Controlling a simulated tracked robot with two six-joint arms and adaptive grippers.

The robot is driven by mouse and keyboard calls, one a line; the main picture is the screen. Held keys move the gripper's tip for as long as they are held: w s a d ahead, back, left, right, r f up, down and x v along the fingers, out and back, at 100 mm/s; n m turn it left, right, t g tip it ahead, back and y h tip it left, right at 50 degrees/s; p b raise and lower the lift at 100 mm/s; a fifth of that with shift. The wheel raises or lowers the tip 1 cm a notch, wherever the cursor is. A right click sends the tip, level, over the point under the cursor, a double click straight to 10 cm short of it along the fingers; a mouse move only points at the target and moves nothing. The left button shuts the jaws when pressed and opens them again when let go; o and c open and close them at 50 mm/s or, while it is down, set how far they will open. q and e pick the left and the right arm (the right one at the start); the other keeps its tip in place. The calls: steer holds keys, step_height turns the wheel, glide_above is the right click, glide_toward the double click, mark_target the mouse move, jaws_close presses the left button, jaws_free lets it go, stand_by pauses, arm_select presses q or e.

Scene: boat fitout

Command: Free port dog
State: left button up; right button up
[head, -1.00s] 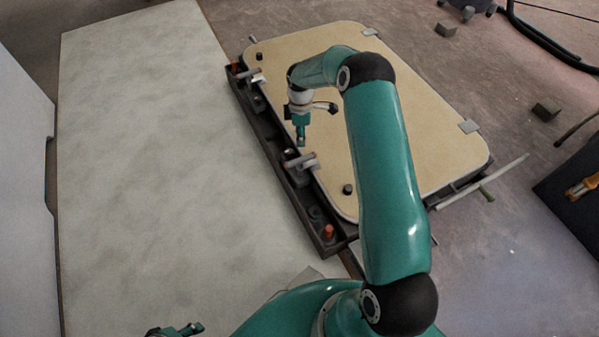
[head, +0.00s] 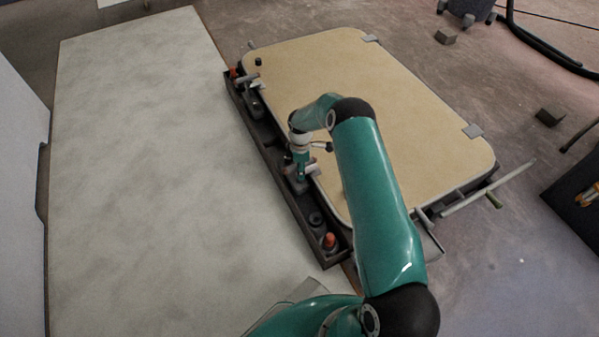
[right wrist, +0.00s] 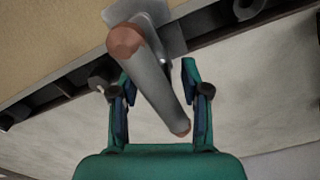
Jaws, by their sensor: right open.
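The beige hatch panel (head: 400,110) lies in a dark frame. A dog with a grey bar handle sits at the frame's left edge, under my right gripper (head: 302,172), which partly hides it. In the right wrist view its grey handle (right wrist: 155,85) has copper-coloured ends and slants between the two open fingers of my right gripper (right wrist: 157,76). The handle is not clamped; whether a finger touches it I cannot tell. A second dog (head: 247,80) sits farther up the same edge. Which one is the port dog is not marked. My left gripper is out of view.
A dark trough (head: 268,150) runs along the frame's left side, with an orange-topped part (head: 330,241) at its near end. A wide pale surface (head: 140,170) to the left is clear. A pale rod (head: 490,188) sticks out at right. Grey blocks (head: 446,37) lie on the floor.

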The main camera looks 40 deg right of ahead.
steer(key=shift+f, duration=0.4)
